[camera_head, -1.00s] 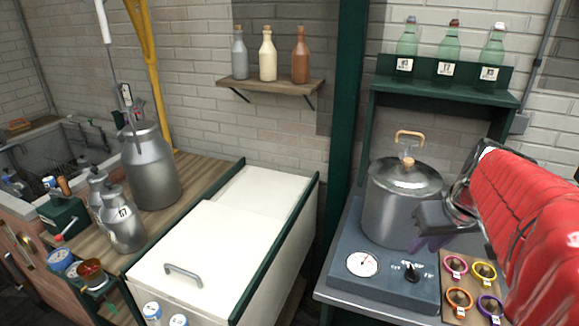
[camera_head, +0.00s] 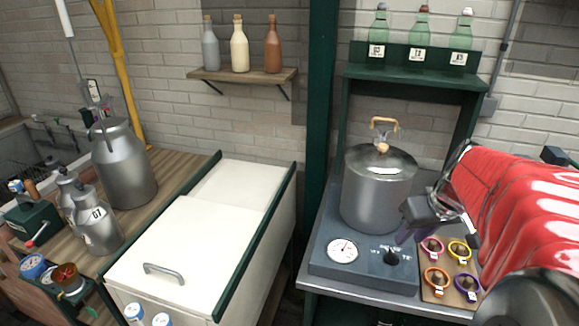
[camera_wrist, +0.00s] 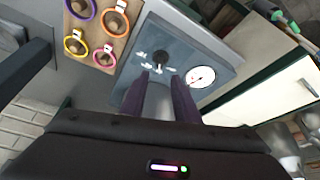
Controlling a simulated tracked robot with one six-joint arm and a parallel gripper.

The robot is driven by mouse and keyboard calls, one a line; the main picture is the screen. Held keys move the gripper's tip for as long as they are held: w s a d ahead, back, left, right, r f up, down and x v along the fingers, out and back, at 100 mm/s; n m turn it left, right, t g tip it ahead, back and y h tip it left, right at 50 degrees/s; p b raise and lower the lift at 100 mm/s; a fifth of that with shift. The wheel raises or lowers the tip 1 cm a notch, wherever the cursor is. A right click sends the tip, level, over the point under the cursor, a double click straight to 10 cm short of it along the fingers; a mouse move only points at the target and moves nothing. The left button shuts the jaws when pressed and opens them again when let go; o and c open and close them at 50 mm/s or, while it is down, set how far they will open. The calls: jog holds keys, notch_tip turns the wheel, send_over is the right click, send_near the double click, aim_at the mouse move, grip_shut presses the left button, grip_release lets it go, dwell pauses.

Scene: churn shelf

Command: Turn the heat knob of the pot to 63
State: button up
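The pot (camera_head: 375,193) is a lidded steel vessel with a wooden handle, standing on a blue-grey heater base at the right. The heat knob (camera_head: 391,257) is small and black, on the base's front panel beside a round white dial (camera_head: 343,250). In the wrist view, the knob (camera_wrist: 162,57) and dial (camera_wrist: 201,77) lie just beyond the fingertips. My gripper (camera_wrist: 160,80) is open and empty, its two purple fingers apart and pointing toward the knob without touching it. In the head view, my gripper (camera_head: 409,230) is above and right of the knob. I cannot read the knob's setting.
A wooden board with several coloured rings (camera_head: 433,248) lies right of the base. Green bottles (camera_head: 420,35) stand on a shelf above the pot. A white chest (camera_head: 195,245) and milk cans (camera_head: 122,165) are at the left.

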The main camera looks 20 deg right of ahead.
aim_at(394, 253)
jog(key=x, duration=1)
jog(key=shift+w+f, duration=0.1)
jog(key=shift+f, duration=0.15)
jog(key=shift+c, duration=0.5)
grip_shut()
